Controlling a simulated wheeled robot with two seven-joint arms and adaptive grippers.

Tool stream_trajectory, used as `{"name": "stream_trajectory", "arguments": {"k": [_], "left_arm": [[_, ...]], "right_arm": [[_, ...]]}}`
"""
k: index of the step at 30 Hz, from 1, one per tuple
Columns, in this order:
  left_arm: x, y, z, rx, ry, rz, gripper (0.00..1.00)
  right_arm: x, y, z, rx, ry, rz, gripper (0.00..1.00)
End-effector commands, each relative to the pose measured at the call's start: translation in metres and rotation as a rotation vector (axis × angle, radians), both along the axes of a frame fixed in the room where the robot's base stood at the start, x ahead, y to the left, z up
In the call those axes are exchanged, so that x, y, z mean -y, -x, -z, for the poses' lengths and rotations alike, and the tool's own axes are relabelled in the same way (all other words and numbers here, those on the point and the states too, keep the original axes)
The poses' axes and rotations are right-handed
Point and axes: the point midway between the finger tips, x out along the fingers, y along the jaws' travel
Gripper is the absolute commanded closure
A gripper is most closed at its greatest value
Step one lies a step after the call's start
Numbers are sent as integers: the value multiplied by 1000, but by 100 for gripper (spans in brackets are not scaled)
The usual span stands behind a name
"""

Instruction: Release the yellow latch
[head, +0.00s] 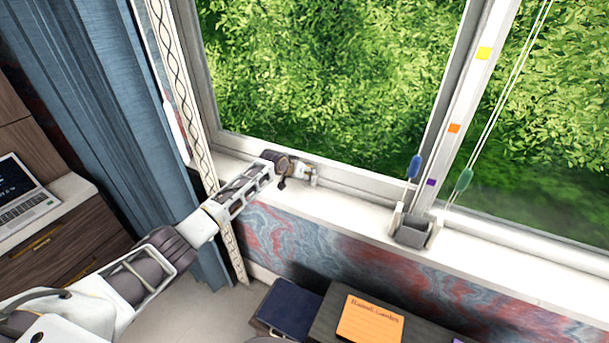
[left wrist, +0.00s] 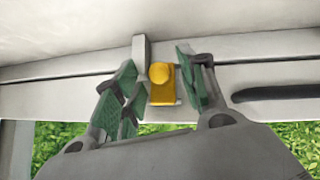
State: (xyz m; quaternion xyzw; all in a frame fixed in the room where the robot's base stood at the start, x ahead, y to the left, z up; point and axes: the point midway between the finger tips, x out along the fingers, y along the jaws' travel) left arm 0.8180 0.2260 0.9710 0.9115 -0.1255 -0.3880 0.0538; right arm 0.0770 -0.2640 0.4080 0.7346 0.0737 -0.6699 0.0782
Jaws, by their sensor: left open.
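The yellow latch (left wrist: 162,88) shows in the left wrist view as a yellow plate with a round knob, on the pale window frame. My left gripper (left wrist: 157,82) is open, its green-padded fingers on either side of the latch. A small gap shows on the right of the latch; whether the left finger touches anything is unclear. In the head view my left gripper (head: 308,172) is at the lower window rail above the sill, and the latch is too small or hidden to make out there. My right gripper is not in view.
The white sill (head: 350,212) is mostly clear. A grey holder (head: 412,233) and cords with blue and green tassels are further right; a blue curtain (head: 130,130) hangs left.

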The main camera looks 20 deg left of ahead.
Motion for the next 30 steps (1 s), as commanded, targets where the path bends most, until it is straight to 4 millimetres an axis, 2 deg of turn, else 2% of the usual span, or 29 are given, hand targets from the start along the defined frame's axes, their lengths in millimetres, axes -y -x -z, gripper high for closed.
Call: {"name": "stream_trajectory", "arguments": {"k": [4, 12, 30], "left_arm": [[0, 0, 0, 0, 0, 0, 60], [-1, 0, 0, 0, -1, -1, 94], [-3, 0, -6, -94, -21, -4, 94]], "right_arm": [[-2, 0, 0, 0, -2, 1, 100], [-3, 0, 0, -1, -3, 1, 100], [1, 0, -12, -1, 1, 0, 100]]}}
